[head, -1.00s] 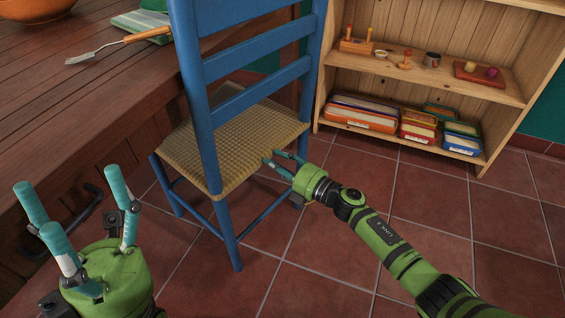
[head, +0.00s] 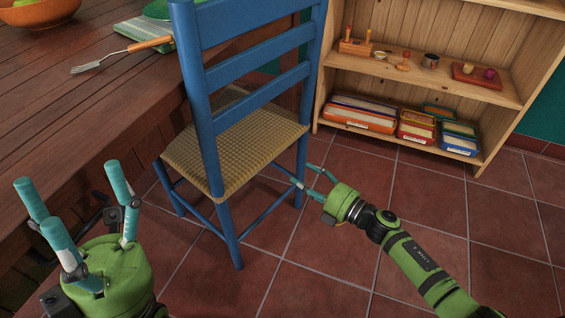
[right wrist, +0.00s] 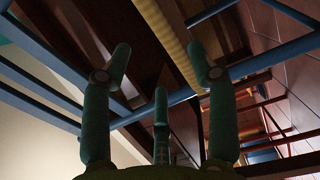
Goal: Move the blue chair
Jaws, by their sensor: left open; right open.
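The blue chair (head: 213,132) stands upright on the tiled floor beside the table, with slatted back and woven straw seat (head: 240,140). My right gripper (head: 303,175) is open beside the chair's right-hand blue leg, below seat height. Its fingertips overlap the leg in the head view; I cannot tell whether they touch it. In the right wrist view, the open fingers (right wrist: 160,75) spread before blue chair bars (right wrist: 45,60) and the yellowish seat edge (right wrist: 168,40). My left gripper (head: 80,195) is open and empty at the lower left, apart from the chair.
A wooden table (head: 70,120) at the left holds an orange bowl (head: 40,14), a fork (head: 115,56) and a folded cloth (head: 145,30). The tiled floor (head: 420,200) at the right is clear.

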